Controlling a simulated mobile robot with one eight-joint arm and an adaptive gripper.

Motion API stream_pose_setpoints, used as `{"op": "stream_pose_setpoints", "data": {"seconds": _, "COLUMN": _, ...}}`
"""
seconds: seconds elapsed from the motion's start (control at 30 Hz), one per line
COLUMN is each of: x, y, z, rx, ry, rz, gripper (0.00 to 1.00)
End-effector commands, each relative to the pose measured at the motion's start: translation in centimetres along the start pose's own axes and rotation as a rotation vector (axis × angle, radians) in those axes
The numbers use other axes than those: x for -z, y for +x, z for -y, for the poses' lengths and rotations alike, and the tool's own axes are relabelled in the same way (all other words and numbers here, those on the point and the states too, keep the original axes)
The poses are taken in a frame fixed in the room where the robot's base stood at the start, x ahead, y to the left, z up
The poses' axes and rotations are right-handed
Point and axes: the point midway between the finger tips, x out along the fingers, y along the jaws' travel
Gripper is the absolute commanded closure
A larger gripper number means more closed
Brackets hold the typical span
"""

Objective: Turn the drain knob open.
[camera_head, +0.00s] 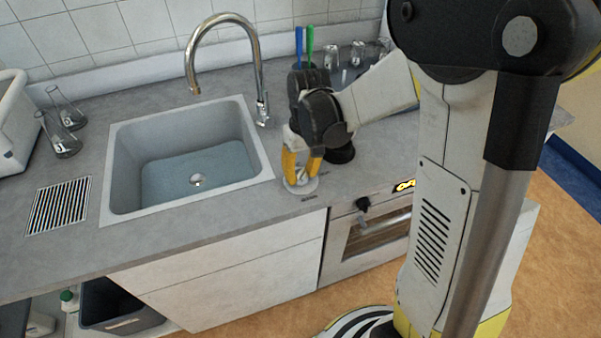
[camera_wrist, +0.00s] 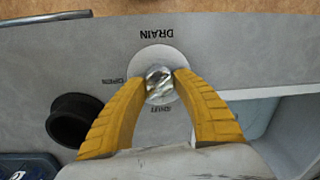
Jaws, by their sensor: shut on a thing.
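The drain knob (camera_wrist: 159,82) is a small shiny metal knob on a pale round plate set in the grey counter. In the wrist view the plate is marked DRAIN, with OPEN at the left and SHUT toward my gripper. My gripper (camera_wrist: 160,86) has its yellow fingers on both sides of the knob, closed on it. In the head view my gripper (camera_head: 302,178) points down at the round plate (camera_head: 301,186), right of the sink, and the fingers mostly hide the knob. The sink (camera_head: 187,160) holds bluish water over its drain (camera_head: 198,180).
A tall chrome faucet (camera_head: 258,75) stands behind the sink. A dark round object (camera_wrist: 76,119) sits close to my gripper's left finger in the wrist view. Glass flasks (camera_head: 62,135) stand left of the sink. An oven (camera_head: 365,235) is below the counter.

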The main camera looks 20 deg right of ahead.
Motion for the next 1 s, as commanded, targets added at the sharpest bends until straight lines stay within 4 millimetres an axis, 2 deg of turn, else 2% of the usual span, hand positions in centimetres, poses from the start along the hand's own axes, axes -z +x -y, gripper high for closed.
{"op": "stream_pose_setpoints", "data": {"seconds": 0.6, "x": -0.15, "y": 0.02, "z": -0.15, "rx": -0.002, "ry": 0.543, "rz": -0.038, "gripper": 0.96}}
{"op": "stream_pose_setpoints", "data": {"seconds": 1.0, "x": -0.16, "y": 0.03, "z": -0.19, "rx": -0.002, "ry": 0.724, "rz": -0.051, "gripper": 0.96}}
